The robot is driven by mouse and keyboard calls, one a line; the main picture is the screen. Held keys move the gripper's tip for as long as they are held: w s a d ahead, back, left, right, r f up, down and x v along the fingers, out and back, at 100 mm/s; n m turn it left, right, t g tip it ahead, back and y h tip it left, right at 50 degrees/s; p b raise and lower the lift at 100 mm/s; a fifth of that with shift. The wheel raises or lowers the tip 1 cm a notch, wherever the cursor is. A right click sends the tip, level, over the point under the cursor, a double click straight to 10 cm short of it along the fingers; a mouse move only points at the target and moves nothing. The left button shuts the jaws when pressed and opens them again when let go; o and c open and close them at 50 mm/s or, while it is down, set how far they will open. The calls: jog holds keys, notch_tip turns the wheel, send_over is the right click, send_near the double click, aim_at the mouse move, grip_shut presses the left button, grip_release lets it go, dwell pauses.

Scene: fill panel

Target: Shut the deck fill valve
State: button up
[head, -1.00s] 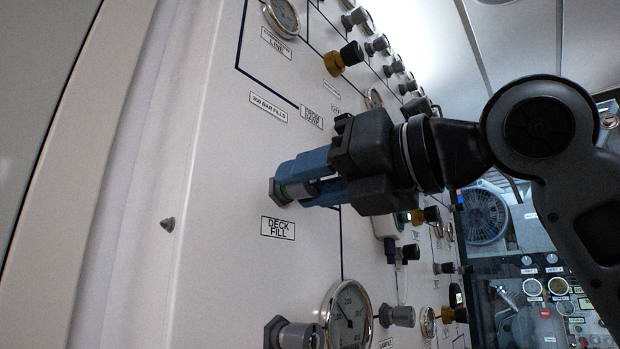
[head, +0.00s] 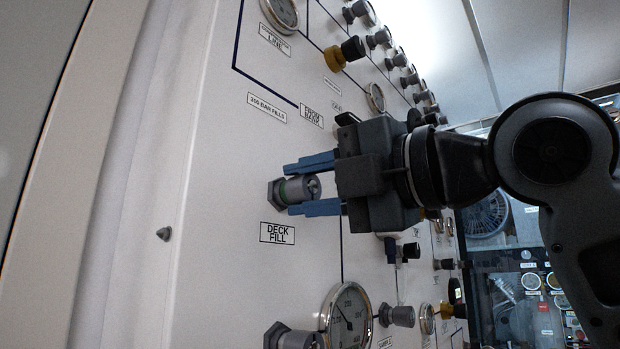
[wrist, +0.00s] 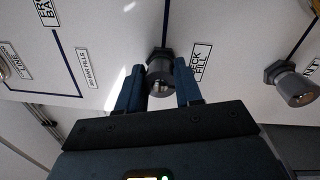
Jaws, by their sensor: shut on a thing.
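The deck fill valve (head: 299,188) is a grey knob with a hex base and a green band, standing out from the white panel above the DECK FILL label (head: 277,233). My gripper (head: 291,189) is shut on this knob, with one blue finger above it and one below in the head view. In the wrist view the valve knob (wrist: 160,78) sits between the two fingers of my gripper (wrist: 159,67), beside the partly hidden DECK FILL label (wrist: 201,62). The fingers' contact with the knob is hard to make out.
A round gauge (head: 348,318) and another grey knob (head: 293,337) are below the valve. A yellow and black knob (head: 345,53) is above. More knobs and gauges run along the panel behind my gripper. The panel left of the valve is mostly bare.

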jog(key=m+p, duration=0.2)
jog(key=m, duration=0.4)
jog(key=m+p, duration=0.2)
jog(key=m, duration=0.2)
jog(key=shift+m+h+p, duration=0.3)
jog(key=shift+p, duration=0.05)
jog(key=m+p, duration=0.3)
jog(key=m, duration=0.1)
jog(key=shift+m+t, duration=0.3)
jog(key=shift+m, duration=0.1)
jog(key=m+p, duration=0.5)
jog(key=shift+m+h+p, duration=0.3)
jog(key=shift+p, duration=0.05)
jog(key=m+p, duration=0.3)
jog(key=shift+m+p, duration=0.3)
jog(key=m+p, duration=0.1)
jog(key=m, duration=0.1)
jog(key=shift+a+m, duration=0.1)
jog(key=shift+m, duration=0.2)
jog(key=m, duration=0.4)
jog(key=shift+f, duration=0.1)
jog(key=m, duration=0.5)
jog(key=shift+g, duration=0.4)
